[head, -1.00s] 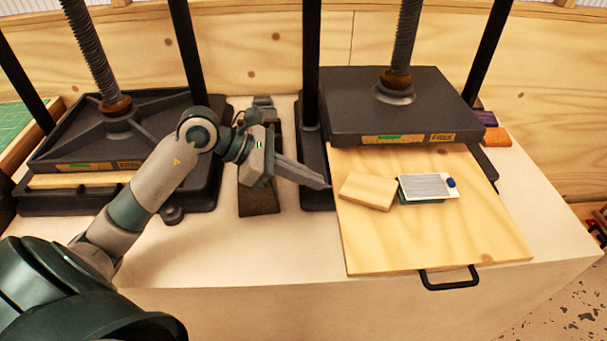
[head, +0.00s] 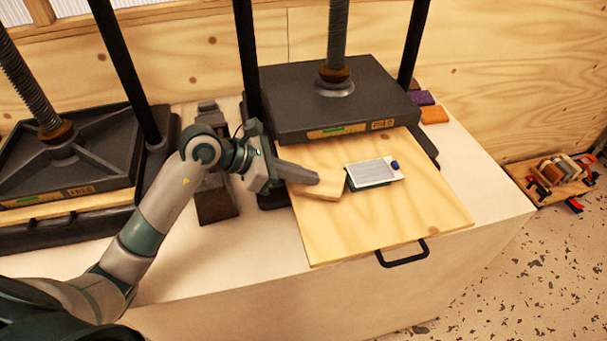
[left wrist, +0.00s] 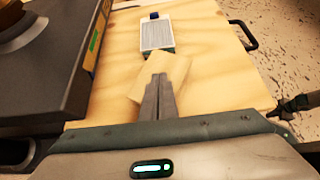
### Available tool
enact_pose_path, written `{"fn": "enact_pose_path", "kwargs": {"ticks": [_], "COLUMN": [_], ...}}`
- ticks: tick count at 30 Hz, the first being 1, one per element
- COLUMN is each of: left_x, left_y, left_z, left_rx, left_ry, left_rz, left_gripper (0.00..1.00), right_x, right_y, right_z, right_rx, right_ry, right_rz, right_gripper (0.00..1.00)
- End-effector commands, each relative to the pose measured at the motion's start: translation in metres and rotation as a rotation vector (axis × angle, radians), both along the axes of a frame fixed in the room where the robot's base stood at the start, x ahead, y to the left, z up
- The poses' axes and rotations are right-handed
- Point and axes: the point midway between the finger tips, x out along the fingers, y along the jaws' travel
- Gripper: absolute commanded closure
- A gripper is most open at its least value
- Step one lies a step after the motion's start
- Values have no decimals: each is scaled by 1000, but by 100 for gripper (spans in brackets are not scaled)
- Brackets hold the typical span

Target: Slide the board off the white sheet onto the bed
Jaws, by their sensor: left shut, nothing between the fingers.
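The bed is a pale plywood sheet (head: 400,222) with a black front handle. On it lies a light wooden block (head: 326,190). To its right is a white-edged slab (head: 373,172) with a grey lined face and a blue knob, resting on something dark green. I cannot tell which of these is the board and which the white sheet. My left gripper (head: 314,179) is shut and empty, its fingertips over the block's left part. In the left wrist view the fingertips (left wrist: 161,80) overlap the block (left wrist: 172,72), with the slab (left wrist: 157,34) beyond; contact is unclear.
A dark press plate (head: 335,105) hangs over the back of the bed between black posts. A second press (head: 70,165) stands at left. A dark weight-like block (head: 215,198) stands behind my wrist. Coloured blocks (head: 433,115) lie at the back right. The bed's front right is clear.

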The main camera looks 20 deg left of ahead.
Motion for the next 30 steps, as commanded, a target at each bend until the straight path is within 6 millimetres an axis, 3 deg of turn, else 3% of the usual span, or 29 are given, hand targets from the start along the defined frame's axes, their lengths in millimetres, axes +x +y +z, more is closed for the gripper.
{"fn": "enact_pose_path", "kwargs": {"ticks": [14, 30], "left_x": [-9, -12], "left_y": [10, 15], "left_z": [-14, -3], "left_rx": [13, 9], "left_ry": [24, 16], "left_rz": [-1, -2], "left_gripper": [100, 100], "right_x": [-2, -3], "right_y": [5, 3], "right_z": [-11, -10], "right_rx": [5, 2], "right_ry": [3, 5], "right_rz": [-2, -3], "right_gripper": [100, 100]}}
